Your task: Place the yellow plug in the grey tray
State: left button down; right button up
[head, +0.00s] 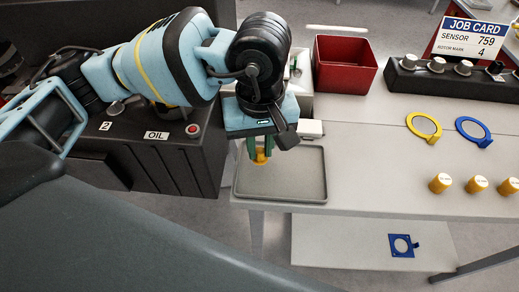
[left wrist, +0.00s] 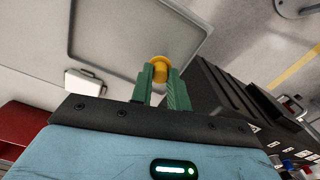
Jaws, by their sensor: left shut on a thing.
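A yellow plug (head: 260,156) is held between the green fingers of my left gripper (head: 257,149), which is shut on it. In the left wrist view the plug (left wrist: 160,68) shows between the tips of the gripper (left wrist: 161,85). The grey tray (head: 300,198) lies on the table's near left corner. In the head view the plug appears over the tray's back left part; I cannot tell how high above it. The tray's rim also shows in the left wrist view (left wrist: 72,35). My right gripper is not in view.
A red bin (head: 345,65) stands behind the tray. A small white box (head: 311,129) sits at the tray's back edge. A black oil cabinet (head: 165,155) stands left of the table. Several yellow-topped cylinders (head: 440,183) and yellow (head: 424,127) and blue (head: 474,131) rings lie to the right.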

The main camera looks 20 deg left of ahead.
aim_at(260, 151)
pick_arm(q)
jog(key=shift+f, duration=1.1)
jog(key=shift+f, duration=0.2)
jog(key=c, duration=1.3)
grip_release()
jog(key=shift+c, duration=0.2)
notch_tip(260, 151, up, 12)
jog(key=shift+r, duration=0.2)
